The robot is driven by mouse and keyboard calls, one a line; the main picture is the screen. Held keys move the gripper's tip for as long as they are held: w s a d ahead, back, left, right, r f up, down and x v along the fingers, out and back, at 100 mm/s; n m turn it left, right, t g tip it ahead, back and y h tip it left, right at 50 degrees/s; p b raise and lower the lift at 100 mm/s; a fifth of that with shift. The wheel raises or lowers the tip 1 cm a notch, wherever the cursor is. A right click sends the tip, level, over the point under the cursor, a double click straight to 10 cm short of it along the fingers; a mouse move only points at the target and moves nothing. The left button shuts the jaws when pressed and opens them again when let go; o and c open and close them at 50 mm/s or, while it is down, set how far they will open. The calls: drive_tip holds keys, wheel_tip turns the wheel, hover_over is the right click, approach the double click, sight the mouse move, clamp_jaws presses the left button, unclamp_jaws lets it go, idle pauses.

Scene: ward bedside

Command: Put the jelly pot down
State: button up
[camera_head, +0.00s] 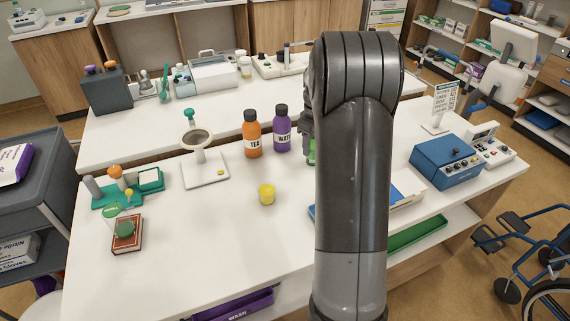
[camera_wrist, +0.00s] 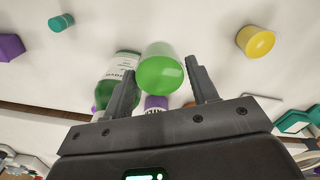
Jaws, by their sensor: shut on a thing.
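The jelly pot, a small green pot with a pale end (camera_wrist: 160,70), sits between the two fingers of my gripper (camera_wrist: 163,78) in the wrist view. My gripper is shut on it. In the head view my arm hides most of the gripper, and a bit of green (camera_head: 312,152) shows at the arm's left edge; I cannot tell whether this is the pot or a green bottle. The pot's height above the white table (camera_head: 235,235) is hard to tell.
A green labelled bottle (camera_wrist: 117,80) is close by the left finger. An orange TEA bottle (camera_head: 252,138) and a purple bottle (camera_head: 282,135) stand left of my arm. A yellow pot (camera_head: 267,195) stands in front, with clear tabletop around it. A blue box (camera_head: 446,162) is at right.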

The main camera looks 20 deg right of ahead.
drive_tip(key=w+a+f, duration=0.2)
drive_tip(key=w+a, duration=0.1)
drive_tip(key=w+a+f, duration=0.3)
drive_tip(key=shift+w+a+f, duration=0.15)
drive_tip(key=shift+a+f, duration=0.15)
drive_tip(key=shift+a, duration=0.05)
drive_tip(key=shift+f, duration=2)
drive_tip(key=o, duration=1)
drive_tip(key=shift+f, duration=0.15)
